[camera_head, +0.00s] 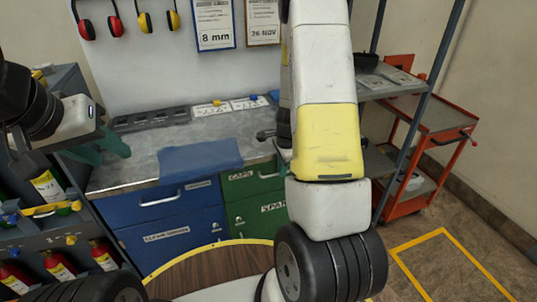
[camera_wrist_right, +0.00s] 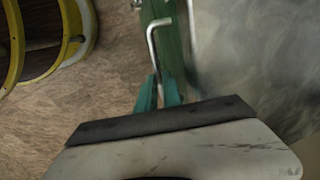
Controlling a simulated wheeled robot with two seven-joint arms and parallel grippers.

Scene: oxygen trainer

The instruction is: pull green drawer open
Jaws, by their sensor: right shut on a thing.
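Two green drawer fronts show in the head view, an upper one (camera_head: 252,187) labelled CAPS and a lower one (camera_head: 243,212) below it, partly hidden by my right arm. In the right wrist view a green drawer front (camera_wrist_right: 171,42) is seen nearly edge-on, with a bent metal handle (camera_wrist_right: 151,42). My right gripper (camera_wrist_right: 160,92) has its teal fingers shut on this handle. In the head view it is mostly hidden behind my arm. I cannot tell how far the drawer stands out. My left gripper (camera_head: 100,149) is open and empty, left of the worktop.
Blue drawers (camera_head: 165,205) are left of the green ones, under a grey worktop (camera_head: 140,165) with a blue cloth (camera_head: 200,159). A rack with cylinders (camera_head: 48,185) stands at left, a red cart (camera_head: 432,150) at right. A round wooden surface (camera_head: 210,268) with yellow rim lies in front.

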